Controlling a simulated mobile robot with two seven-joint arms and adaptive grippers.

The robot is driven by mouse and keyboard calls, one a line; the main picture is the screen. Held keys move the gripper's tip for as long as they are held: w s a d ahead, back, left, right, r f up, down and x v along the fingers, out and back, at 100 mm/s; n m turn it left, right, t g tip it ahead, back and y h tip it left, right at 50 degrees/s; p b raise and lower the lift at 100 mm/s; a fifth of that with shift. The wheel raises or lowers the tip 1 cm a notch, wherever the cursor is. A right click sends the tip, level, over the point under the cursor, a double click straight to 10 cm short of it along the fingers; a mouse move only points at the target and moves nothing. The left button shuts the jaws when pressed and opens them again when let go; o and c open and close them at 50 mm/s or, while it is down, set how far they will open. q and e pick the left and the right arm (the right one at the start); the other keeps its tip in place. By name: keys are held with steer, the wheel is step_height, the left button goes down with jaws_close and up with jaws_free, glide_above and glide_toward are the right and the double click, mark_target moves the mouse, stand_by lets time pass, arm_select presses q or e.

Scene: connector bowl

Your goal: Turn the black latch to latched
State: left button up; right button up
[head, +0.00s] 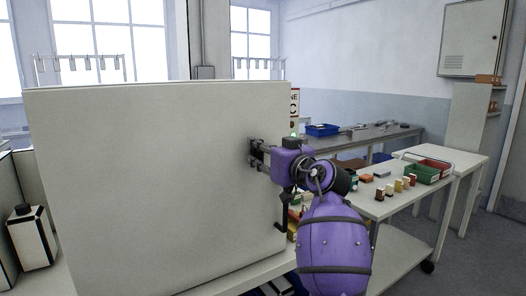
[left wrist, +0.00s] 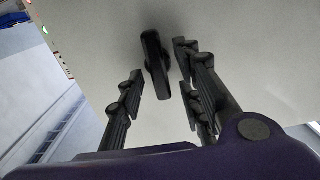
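The black latch (left wrist: 155,64) is a short dark bar on a pale flat panel in the left wrist view. It stands nearly upright in that picture, tilted slightly. My left gripper (left wrist: 160,75) is open, with a finger on the left of the latch and fingers on its right. Gaps show between the latch and the fingers; I cannot tell whether any fingertip touches the panel. In the head view my left gripper (head: 257,154) is at the right part of the large pale panel (head: 150,180), and it hides the latch there. My right gripper is in neither view.
A white table (head: 400,205) to the right holds several small coloured items, a green bin (head: 420,172) and a red bin (head: 436,164). A grey bench (head: 350,142) with a blue bin (head: 322,130) stands behind. A white bottle-like container (head: 32,240) is at left.

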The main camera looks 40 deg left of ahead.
arm_select(q)
jaws_close()
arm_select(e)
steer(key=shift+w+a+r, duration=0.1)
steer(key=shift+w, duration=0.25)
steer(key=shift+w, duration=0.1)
arm_select(q)
steer(key=m+p, duration=0.3)
steer(key=m, duration=0.3)
steer(key=m+p, duration=0.4)
steer(key=m, duration=0.2)
steer(key=w+m+p, duration=0.1)
steer(key=m+p, duration=0.2)
steer(key=m, duration=0.2)
steer(key=shift+d+f+m+p, duration=0.25)
steer(key=shift+f+m+p, duration=0.1)
steer(key=shift+m, duration=0.05)
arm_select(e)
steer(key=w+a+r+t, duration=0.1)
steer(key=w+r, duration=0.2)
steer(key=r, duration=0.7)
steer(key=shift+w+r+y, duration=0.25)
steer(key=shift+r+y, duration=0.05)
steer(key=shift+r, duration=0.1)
arm_select(q)
steer(key=shift+f, duration=0.1)
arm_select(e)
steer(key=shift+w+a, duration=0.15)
